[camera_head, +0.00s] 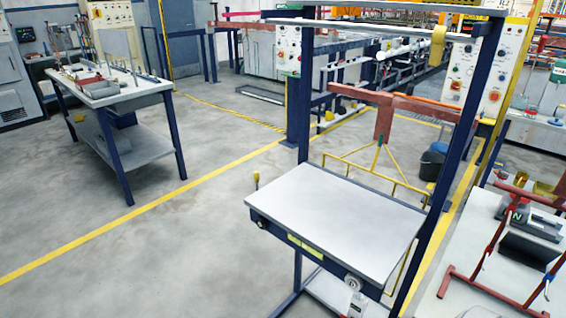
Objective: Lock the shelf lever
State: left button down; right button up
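A dark blue upright frame (304,80) stands right of centre and carries a shelf with a light grey top (335,220). A small lever with a yellow knob (256,178) sticks up at the shelf's left rear edge; its base is partly hidden behind the shelf's edge. I cannot tell from this view whether the lever is locked. A round pale knob or dial (352,284) sits on the shelf's front edge near the right corner. Neither of my grippers is in view.
A workbench (125,90) with parts stands at the left. A white table (470,290) with red stands (485,250) is at the lower right. A black bucket (432,165) stands behind the frame. The floor left of the shelf is clear, crossed by yellow lines.

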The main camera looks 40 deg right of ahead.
aim_at(256, 175)
jog(key=z, duration=0.85)
